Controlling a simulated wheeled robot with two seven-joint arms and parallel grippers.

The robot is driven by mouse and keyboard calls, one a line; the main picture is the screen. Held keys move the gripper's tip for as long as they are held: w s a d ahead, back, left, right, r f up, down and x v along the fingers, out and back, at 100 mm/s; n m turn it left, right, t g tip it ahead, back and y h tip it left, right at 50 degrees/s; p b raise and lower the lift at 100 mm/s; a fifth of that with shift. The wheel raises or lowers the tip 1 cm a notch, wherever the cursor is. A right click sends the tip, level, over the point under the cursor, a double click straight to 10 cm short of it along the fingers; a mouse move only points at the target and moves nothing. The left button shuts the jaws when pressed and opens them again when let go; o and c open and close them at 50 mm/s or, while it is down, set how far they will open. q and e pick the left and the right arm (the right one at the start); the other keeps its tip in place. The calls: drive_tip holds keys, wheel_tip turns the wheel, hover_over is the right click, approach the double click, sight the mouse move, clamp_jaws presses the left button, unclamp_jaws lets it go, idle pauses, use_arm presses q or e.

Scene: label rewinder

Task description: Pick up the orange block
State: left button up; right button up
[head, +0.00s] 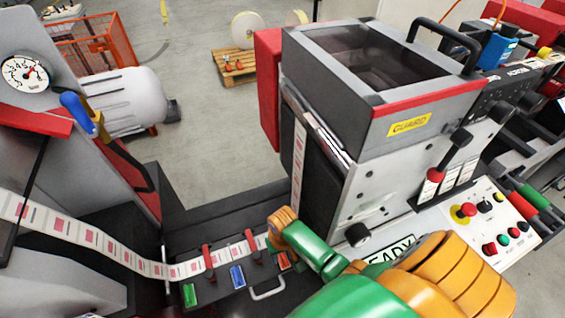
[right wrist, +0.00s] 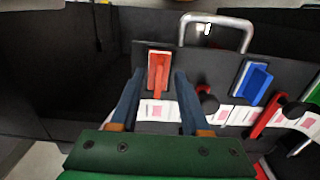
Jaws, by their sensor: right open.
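The orange block (right wrist: 158,72) lies on a dark panel and shows between the two fingertips of my right gripper (right wrist: 159,74) in the right wrist view. That gripper is open, with one finger on each side of the block, and nothing is held. I cannot tell how far the fingertips are above the panel. In the head view the orange block (head: 284,261) is partly visible just below the end of my green and orange right arm. My left gripper is not in view.
A blue block (head: 237,276) and a green block (head: 190,295) sit on the same panel. Red levers (head: 208,260) stand between the blocks. A label strip (head: 110,250) crosses the panel. A metal handle (head: 268,290) is near its front edge. The guard housing (head: 400,125) rises at right.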

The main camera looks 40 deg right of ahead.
drive_tip(key=shift+w+d+f, duration=0.15)
drive_tip(key=shift+w+f, duration=0.1)
drive_tip(key=shift+f, duration=0.05)
drive_tip(key=shift+c, duration=0.4)
clamp_jaws()
drive_tip(key=shift+s+r, duration=0.1)
drive_tip(key=shift+r, duration=0.15)
wheel_tip(320, 180, up, 2)
drive_tip(key=shift+r, duration=0.25)
drive_tip(key=s+a+r, duration=0.1)
drive_tip(key=s+r, duration=0.9)
drive_tip(key=s, duration=0.4)
